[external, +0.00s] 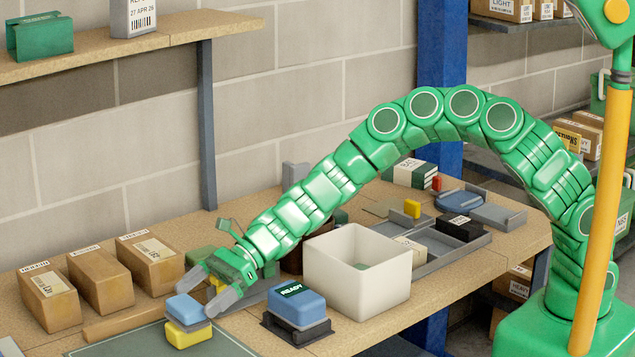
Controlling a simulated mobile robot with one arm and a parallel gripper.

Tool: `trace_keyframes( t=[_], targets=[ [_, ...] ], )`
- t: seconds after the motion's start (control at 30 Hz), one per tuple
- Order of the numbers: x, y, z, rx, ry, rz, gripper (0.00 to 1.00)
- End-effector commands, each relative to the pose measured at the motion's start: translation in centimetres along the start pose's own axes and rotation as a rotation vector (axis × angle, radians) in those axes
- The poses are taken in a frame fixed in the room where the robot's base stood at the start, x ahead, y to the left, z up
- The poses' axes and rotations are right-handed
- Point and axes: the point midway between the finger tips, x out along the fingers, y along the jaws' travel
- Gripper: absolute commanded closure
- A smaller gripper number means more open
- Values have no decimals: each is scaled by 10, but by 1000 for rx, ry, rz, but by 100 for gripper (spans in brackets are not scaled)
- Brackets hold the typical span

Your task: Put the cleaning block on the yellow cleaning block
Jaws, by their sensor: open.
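A blue cleaning block (183,307) with a grey layer under it sits on top of the yellow cleaning block (188,335). Whether a finger touches the blue block cannot be told. A bit of yellow shows between the fingers; what it belongs to is unclear. A second blue block (297,303), labelled READY, sits on a dark stand (298,332) to the right.
A white open bin (357,280) stands right of my gripper. Cardboard boxes (100,278) line the back left, with a wooden strip (125,322) before them. A grey divided tray (440,250) with small items lies right. A shelf (120,45) hangs above left.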

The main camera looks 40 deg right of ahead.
Motion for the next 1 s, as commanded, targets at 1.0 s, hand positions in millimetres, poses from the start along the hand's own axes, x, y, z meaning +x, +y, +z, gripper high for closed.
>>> trace_keyframes(
  t=[1.0],
  targets=[
    [-72, 1, 0, -1, -1, 2, 0]
  ],
)
